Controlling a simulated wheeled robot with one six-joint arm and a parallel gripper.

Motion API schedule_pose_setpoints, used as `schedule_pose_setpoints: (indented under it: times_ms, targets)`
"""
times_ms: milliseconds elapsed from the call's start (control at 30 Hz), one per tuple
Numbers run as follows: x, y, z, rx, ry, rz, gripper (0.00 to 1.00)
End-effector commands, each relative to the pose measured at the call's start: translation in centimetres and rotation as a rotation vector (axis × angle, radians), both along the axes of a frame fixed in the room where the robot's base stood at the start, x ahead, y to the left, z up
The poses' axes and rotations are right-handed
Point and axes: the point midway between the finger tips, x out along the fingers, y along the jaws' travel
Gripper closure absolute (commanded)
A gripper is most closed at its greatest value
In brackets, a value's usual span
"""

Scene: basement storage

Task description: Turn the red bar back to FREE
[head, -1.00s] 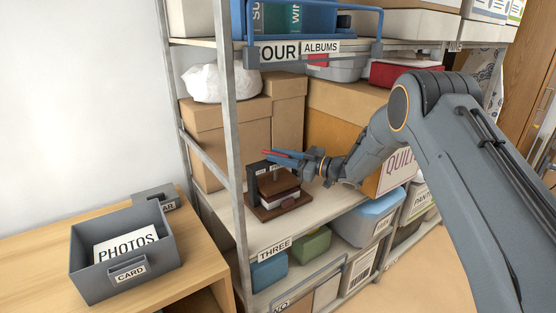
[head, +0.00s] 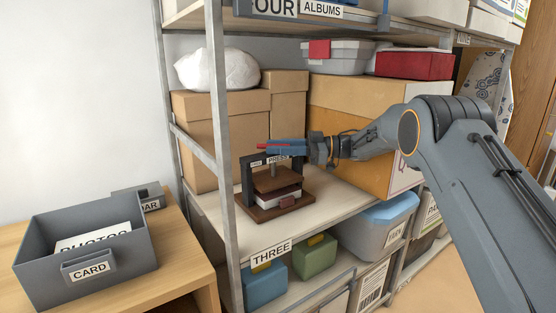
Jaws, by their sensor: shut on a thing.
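A small press (head: 274,208) stands on the shelf labelled THREE, with a dark upright frame, brown wooden plates and a white block with a dark red patch between them. Its top carries a small FREE label (head: 256,163) at left and a PRESS label (head: 278,158) to its right. The red bar (head: 268,146) shows as a thin red strip above the labels. My gripper (head: 283,147), with blue fingers, reaches in from the right and is shut on the bar. The fingers hide much of the bar, so its exact angle is hard to tell.
A shelf post (head: 222,150) stands left of the press. Cardboard boxes (head: 225,135) are behind it, and a large box (head: 350,120) is at right, close to my arm. The upper shelf is above. A grey CARD bin (head: 50,235) sits on the left table.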

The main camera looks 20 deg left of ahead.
Motion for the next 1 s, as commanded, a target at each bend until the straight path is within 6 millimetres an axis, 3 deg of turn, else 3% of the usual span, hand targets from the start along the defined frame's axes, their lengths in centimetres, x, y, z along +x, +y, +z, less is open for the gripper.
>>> schedule_pose_setpoints:
  times_ms: [933, 967, 1000]
  targets:
    - [0.27, 0.05, 0.19, 0.003, -0.002, 0.102, 1.0]
    - [0.27, 0.05, 0.19, 0.003, -0.002, 0.102, 0.77]
    - [0.26, 0.04, 0.18, 0.003, -0.002, 0.102, 0.7]
